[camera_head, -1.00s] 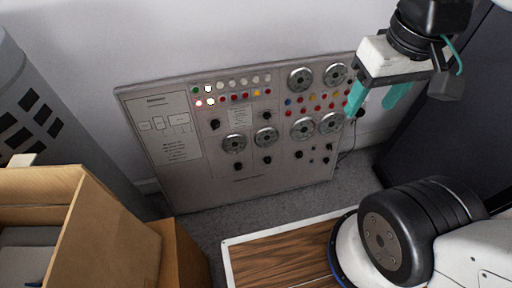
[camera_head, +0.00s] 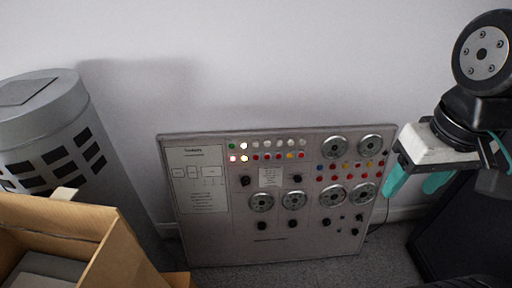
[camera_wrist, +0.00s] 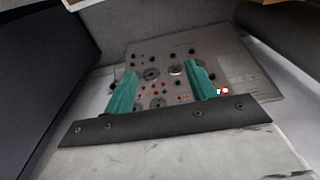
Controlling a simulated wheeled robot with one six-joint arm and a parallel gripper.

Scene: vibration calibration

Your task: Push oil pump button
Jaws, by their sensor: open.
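The grey control panel (camera_head: 206,240) leans against the white wall, with rows of small coloured buttons and lamps, round dials and black knobs. I cannot read which button is the oil pump's. My gripper (camera_head: 418,184) has teal fingers, apart and empty, at the right of the panel. In the wrist view the panel (camera_wrist: 235,65) appears upside down beyond the open fingers (camera_wrist: 160,82), at a distance, with nothing touched.
A grey slotted cylinder (camera_head: 60,130) stands at the left. An open cardboard box (camera_head: 80,225) is at lower left in front of it. A dark cabinet (camera_head: 455,235) stands at the right. Grey carpet (camera_head: 385,260) lies in front of the panel.

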